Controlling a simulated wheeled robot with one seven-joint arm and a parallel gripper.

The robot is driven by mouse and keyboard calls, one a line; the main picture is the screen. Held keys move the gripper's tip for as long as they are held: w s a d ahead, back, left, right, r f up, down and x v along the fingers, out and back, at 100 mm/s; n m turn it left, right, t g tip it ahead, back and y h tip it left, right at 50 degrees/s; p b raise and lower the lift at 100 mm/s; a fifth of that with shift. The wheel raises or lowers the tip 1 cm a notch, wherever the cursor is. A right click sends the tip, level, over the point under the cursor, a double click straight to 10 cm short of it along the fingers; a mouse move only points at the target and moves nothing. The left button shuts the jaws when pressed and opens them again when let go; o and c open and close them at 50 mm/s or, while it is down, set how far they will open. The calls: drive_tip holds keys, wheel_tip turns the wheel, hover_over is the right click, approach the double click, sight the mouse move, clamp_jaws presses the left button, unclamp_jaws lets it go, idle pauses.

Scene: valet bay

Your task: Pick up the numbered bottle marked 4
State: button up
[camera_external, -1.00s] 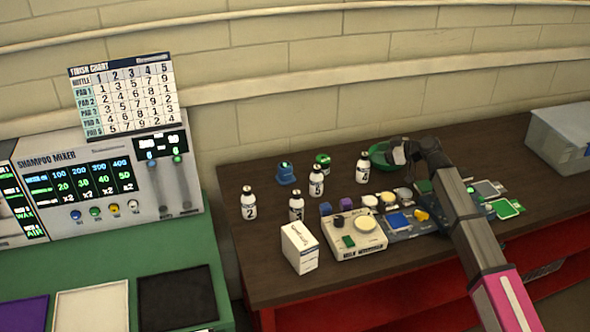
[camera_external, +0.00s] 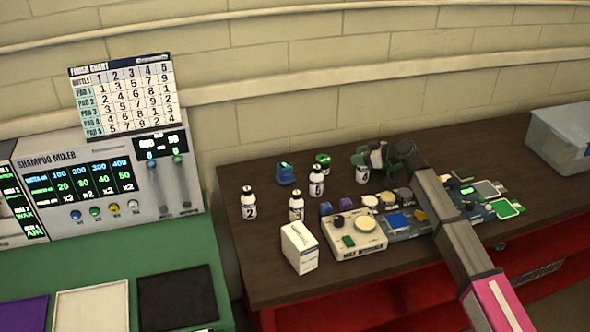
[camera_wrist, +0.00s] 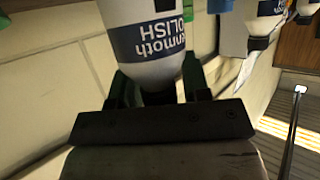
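The bottle marked 4 (camera_external: 362,176) is small and white with a dark label. It stands upright on the brown bench, its top partly hidden by my gripper (camera_external: 368,158). In the wrist view a white bottle (camera_wrist: 150,62), label upside down, fills the space between the two dark fingers of my gripper (camera_wrist: 155,90). The fingers stand apart on either side of it. Contact between fingers and bottle is not clear.
Bottles marked 5 (camera_external: 316,182) and 2 (camera_external: 249,205), and another bottle (camera_external: 296,206), stand to the left. A white box (camera_external: 299,248) and a control unit (camera_external: 353,237) are in front.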

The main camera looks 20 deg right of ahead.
clamp_jaws()
